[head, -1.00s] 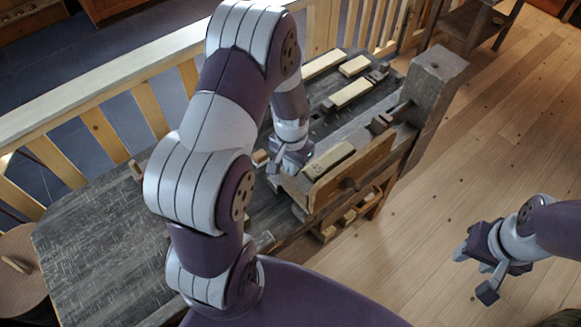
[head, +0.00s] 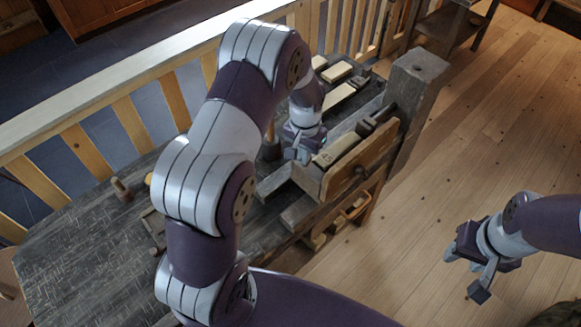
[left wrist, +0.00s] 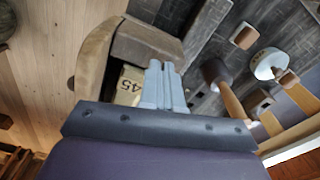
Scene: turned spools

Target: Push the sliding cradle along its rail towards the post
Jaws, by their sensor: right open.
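The sliding cradle (head: 358,163) is a brown wooden board with end pieces. It holds a pale block marked 45 (head: 335,150). It sits on the grey rail (head: 275,184), whose near end is bare. The grey wooden post (head: 418,85) stands upright at the far end, close to the cradle. My left gripper (head: 300,155) is at the cradle's near end. In the left wrist view its fingers (left wrist: 165,85) are together beside the cradle's end piece (left wrist: 145,42); contact is hard to tell. My right gripper (head: 463,272) is open and empty over the floor.
The dark bench top (head: 85,245) carries pegs and small parts on the left, including an upright peg (head: 121,188). Pale wooden blocks (head: 337,71) lie behind the rail. A slatted railing (head: 130,120) runs along the back. The floor on the right is open.

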